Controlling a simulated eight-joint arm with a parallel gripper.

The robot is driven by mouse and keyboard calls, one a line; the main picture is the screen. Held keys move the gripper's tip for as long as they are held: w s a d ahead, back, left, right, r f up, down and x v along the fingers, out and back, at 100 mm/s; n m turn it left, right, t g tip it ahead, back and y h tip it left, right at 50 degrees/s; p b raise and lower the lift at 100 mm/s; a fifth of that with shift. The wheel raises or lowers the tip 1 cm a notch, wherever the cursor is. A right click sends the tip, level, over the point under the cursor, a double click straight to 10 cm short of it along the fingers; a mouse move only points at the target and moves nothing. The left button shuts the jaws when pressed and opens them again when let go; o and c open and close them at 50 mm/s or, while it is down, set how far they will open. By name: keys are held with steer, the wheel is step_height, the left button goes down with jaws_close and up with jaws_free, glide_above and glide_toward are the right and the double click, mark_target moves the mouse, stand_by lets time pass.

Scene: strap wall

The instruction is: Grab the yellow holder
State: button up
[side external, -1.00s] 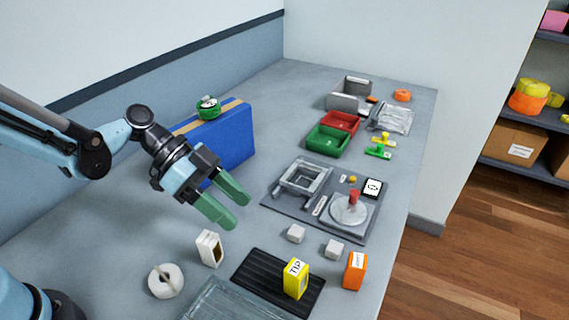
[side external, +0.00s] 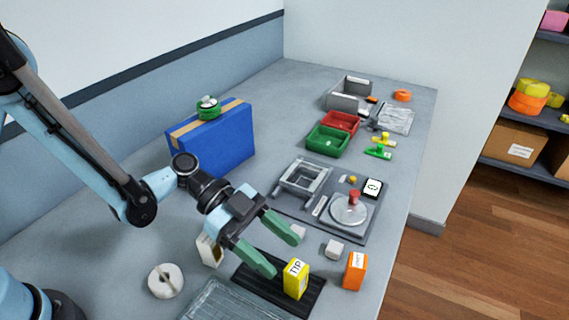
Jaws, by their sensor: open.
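The yellow holder (side external: 296,279) is a small upright block with a white label reading "TIP". It stands on a black ribbed mat (side external: 251,284) near the front of the table. My gripper (side external: 278,253) has two green fingers, spread apart with nothing between them. It is above and just behind-left of the yellow holder, with one fingertip over the mat and the other farther back. The fingers look higher than the holder and do not appear to touch it.
An orange labelled block (side external: 355,271) stands right of the holder, with a pale cube (side external: 334,249) behind it. A white block (side external: 209,250) is partly hidden by my gripper. A clear tray (side external: 222,302) lies in front of the mat; a white ring (side external: 166,281) lies left.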

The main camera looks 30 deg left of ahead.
mark_target(297, 267)
steer(key=shift+s+x, duration=0.15)
steer(key=shift+x, duration=1.15)
steer(key=shift+s+x, duration=0.15)
steer(key=shift+x, duration=1.15)
steer(key=shift+r, duration=0.15)
steer(key=c, duration=1.1)
steer(key=shift+r, duration=0.15)
